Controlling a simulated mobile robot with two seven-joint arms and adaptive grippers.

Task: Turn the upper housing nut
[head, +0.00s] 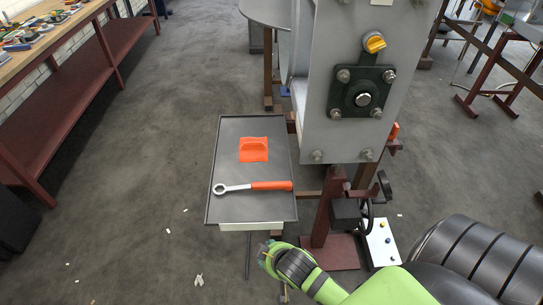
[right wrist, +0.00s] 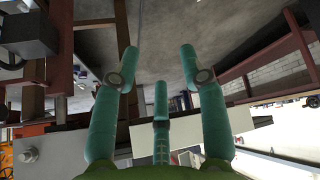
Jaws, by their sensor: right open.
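A grey metal housing (head: 335,25) stands upright at the top centre right in the head view. A black flange plate (head: 345,92) is on its face, with bolt heads or nuts at its corners, including an upper left one (head: 343,76) and an upper right one (head: 388,76). A ring wrench with an orange handle (head: 270,185) lies on a dark tray (head: 228,140), its ring end to the left. My right gripper (head: 266,256) is below the tray, apart from the wrench. In the right wrist view its teal fingers (right wrist: 158,65) are spread and empty. My left gripper is not seen.
A yellow knob (head: 374,43) juts out above the flange. A workbench (head: 60,35) is at the far left; floor between is mostly clear.

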